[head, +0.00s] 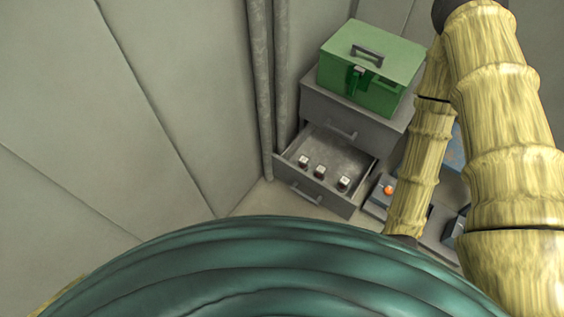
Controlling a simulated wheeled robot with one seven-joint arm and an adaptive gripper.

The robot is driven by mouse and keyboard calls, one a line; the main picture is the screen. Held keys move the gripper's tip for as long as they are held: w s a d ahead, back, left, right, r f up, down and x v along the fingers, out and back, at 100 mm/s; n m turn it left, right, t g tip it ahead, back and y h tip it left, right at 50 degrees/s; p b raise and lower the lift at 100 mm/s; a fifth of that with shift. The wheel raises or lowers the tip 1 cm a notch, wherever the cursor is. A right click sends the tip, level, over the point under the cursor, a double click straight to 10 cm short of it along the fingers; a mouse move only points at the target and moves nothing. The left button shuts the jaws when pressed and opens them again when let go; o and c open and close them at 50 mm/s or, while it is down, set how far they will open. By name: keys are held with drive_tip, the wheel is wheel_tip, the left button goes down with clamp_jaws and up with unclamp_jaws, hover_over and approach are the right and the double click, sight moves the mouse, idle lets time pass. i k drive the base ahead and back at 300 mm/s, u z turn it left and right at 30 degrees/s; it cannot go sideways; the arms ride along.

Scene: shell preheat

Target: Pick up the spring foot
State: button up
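Three small dark pieces with pale tops stand apart in the open grey drawer (341,204): one at the left (304,161), one in the middle (320,171) and one at the right (344,183). They are too small for me to tell whether any of them is the spring foot. My yellow, ribbed arm is on the right of the head view and reaches down past the drawer's right side. My gripper does not show, so I cannot see whether it holds anything.
A green box (390,62) with a dark handle stands on the grey cabinet (322,104) above the drawer. An orange knob (389,190) sits on a grey unit right of the drawer. Vertical pipes (261,90) run along the wall left of the cabinet.

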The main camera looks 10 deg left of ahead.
sight(303, 161)
drive_tip(key=z, duration=1.65)
drive_tip(key=i, duration=1.35)
drive_tip(key=u, duration=3.05)
